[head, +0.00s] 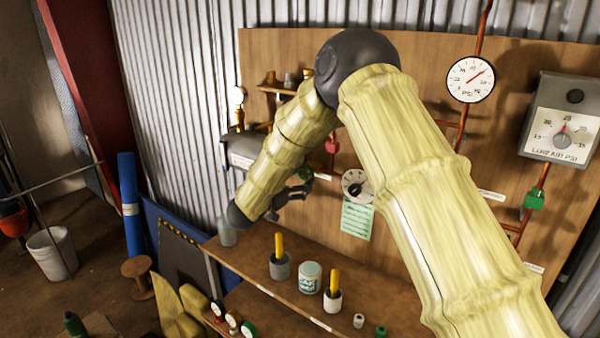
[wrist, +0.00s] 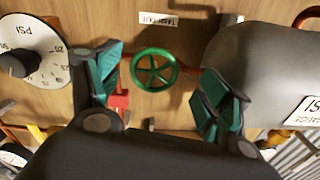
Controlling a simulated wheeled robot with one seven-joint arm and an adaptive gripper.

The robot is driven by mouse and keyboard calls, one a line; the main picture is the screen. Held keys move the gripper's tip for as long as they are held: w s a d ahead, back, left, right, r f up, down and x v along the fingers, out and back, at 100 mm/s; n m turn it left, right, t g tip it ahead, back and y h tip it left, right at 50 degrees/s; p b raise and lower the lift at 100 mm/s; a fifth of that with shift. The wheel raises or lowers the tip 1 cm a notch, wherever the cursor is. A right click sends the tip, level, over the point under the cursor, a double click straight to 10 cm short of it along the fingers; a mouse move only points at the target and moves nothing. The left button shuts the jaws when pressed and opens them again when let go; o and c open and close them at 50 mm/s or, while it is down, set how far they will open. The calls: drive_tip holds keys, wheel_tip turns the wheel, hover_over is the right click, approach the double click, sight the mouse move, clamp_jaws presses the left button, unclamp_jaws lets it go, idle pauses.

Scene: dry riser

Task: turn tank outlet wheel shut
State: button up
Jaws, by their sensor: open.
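The green outlet wheel (wrist: 153,69), a spoked handwheel, shows in the wrist view on a red pipe against the wooden board. An upside-down label (wrist: 160,19) by it appears to read "TANK OUT". My gripper (wrist: 165,100) is open, with one teal-padded finger on each side of the wheel in the picture and the wheel visible in the gap. I see no finger touching it; the depth between them is hard to judge. In the head view my gripper (head: 290,195) is in front of the board, and my arm hides much of that area.
A grey tank (wrist: 268,65) lies close beside the wheel on the right of the wrist view. A PSI dial (wrist: 30,60) and a small red part (wrist: 119,101) are on the other side. Below, a wooden bench (head: 235,262) holds cups and a tin (head: 308,278).

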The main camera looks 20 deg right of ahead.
drive_tip(key=shift+w+d+r, duration=0.15)
drive_tip(key=shift+w+d, duration=0.15)
drive_tip(key=shift+d, duration=0.25)
drive_tip(key=shift+s+d+r+p, duration=0.15)
drive_tip(key=shift+d+r+p, duration=0.2)
drive_tip(key=shift+d, duration=0.1)
drive_tip(key=shift+w+f, duration=0.3)
drive_tip(key=shift+w, duration=0.05)
drive_tip(key=shift+s+r, duration=0.15)
drive_tip(key=shift+s, duration=0.1)
drive_tip(key=c, duration=1)
drive_tip(key=shift+f+b, duration=0.2)
drive_tip(key=shift+b, duration=0.25)
